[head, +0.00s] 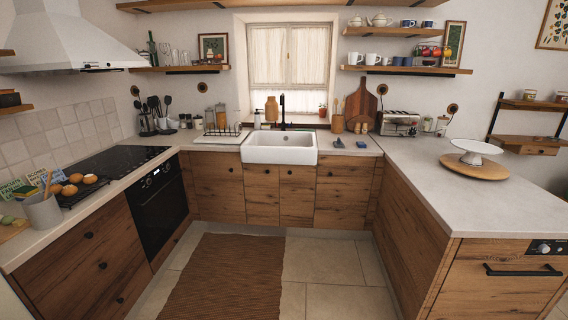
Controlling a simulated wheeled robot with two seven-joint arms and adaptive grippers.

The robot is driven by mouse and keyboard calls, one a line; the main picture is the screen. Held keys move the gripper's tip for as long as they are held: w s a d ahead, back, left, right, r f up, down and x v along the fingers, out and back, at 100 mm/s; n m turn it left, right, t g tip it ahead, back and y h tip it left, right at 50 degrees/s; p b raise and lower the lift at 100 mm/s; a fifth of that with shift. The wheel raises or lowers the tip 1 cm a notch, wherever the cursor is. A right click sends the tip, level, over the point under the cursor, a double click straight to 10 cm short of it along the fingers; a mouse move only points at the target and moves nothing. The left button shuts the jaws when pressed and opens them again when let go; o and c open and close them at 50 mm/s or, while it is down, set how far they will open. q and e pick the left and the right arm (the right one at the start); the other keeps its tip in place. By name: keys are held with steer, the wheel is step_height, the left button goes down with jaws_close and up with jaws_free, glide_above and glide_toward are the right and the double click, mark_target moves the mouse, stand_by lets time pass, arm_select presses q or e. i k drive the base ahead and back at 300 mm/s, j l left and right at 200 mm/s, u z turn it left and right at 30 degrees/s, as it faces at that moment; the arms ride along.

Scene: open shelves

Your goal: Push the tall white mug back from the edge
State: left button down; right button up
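Several small cups and mugs stand on the lower open shelf (407,70) to the right of the window. A white mug (355,58) stands at its left end, and another white mug (372,59) stands to the right of it. They are too small and far off to tell which is the tall one or how near the shelf edge each stands. Neither of my grippers shows in the head view.
An upper shelf (391,32) with teapots and cups hangs above. Below are a wooden board (361,103), a toaster (399,123) and a sink (279,148). The right counter (430,180) juts forward.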

mark_target(353, 56)
steer(key=i, duration=1.65)
steer(key=i+z, duration=0.25)
steer(key=i, duration=0.15)
steer(key=i+j+z, duration=0.25)
steer(key=i, duration=0.15)
steer(key=i+j+z, duration=0.25)
steer(key=i+z, duration=0.25)
steer(key=i+j+z, duration=0.65)
steer(key=j+z, duration=0.3)
steer(key=l, duration=0.1)
